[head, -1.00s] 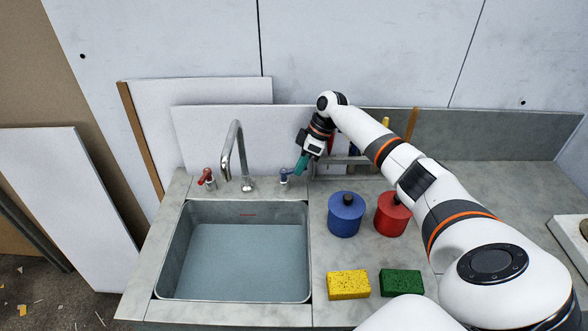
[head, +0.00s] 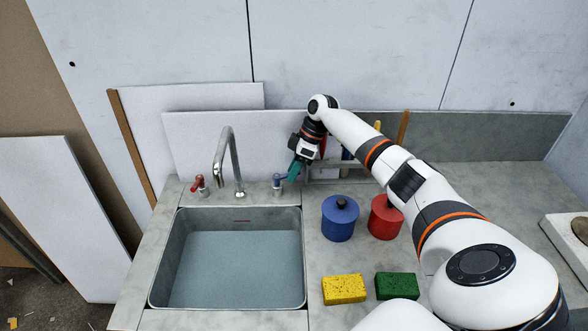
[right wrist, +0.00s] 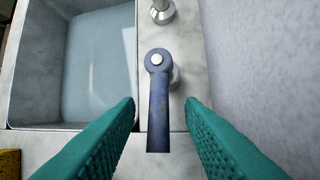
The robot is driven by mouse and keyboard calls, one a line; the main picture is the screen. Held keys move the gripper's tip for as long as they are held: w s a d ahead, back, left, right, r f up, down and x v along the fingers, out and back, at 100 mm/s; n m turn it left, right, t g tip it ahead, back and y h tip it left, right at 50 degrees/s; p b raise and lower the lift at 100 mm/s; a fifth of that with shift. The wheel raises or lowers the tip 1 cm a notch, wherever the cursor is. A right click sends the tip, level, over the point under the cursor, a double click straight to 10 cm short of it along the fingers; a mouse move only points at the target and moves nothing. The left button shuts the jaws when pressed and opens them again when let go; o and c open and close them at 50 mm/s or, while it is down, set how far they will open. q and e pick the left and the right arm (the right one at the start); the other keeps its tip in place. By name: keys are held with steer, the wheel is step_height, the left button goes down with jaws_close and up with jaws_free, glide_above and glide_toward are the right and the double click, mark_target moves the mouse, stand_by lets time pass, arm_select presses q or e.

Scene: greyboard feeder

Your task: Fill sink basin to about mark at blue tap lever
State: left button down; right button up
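The sink basin (head: 165,260) holds water (head: 235,268). A red mark (head: 242,220) on its back wall shows a little above the water surface. The blue tap lever (head: 278,180) stands behind the basin's back right corner. My right gripper (head: 293,172) is just right of it. In the right wrist view the blue lever (right wrist: 158,115) lies between the spread teal fingers of the gripper (right wrist: 161,102), with a gap on both sides. The spout (head: 230,150) hangs over the basin, and I see no stream from it. My left gripper is out of view.
A red tap lever (head: 199,184) stands left of the spout. Blue (head: 340,222) and red (head: 384,222) lidded pots, a yellow sponge (head: 344,289) and a green sponge (head: 396,286) sit on the counter right of the basin. White boards (head: 215,140) lean behind the taps.

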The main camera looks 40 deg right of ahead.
step_height(320, 180, up, 10)
steer(key=b, duration=0.1)
steer(key=shift+b, duration=0.35)
steer(key=shift+r, duration=0.1)
stand_by(0.3)
